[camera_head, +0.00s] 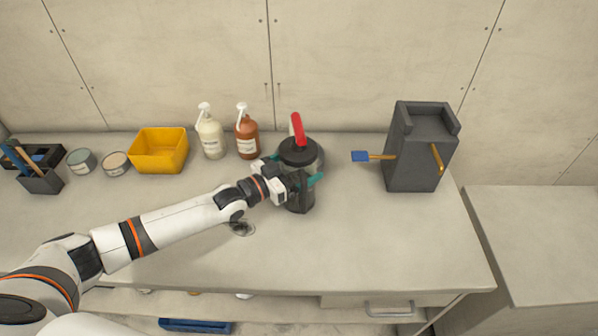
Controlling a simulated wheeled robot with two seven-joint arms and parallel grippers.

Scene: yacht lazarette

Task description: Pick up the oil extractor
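The oil extractor (299,155) looks like a dark grey canister with a black top and a red handle. It stands upright on the bench (380,245), right of the middle of the picture's left half. My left gripper (298,183) reaches in from the left and is at the canister's front side. Its teal fingertips show on both sides of the dark body, partly hidden by the wrist. I cannot tell whether the fingers press on the canister or are only around it. My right gripper is not in view.
A brown pump bottle (247,137) and a cream pump bottle (210,137) stand close left of the canister. A yellow bin (158,152) and tins (116,163) are farther left. A dark grey block-like unit (417,160) stands right. The bench front right is clear.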

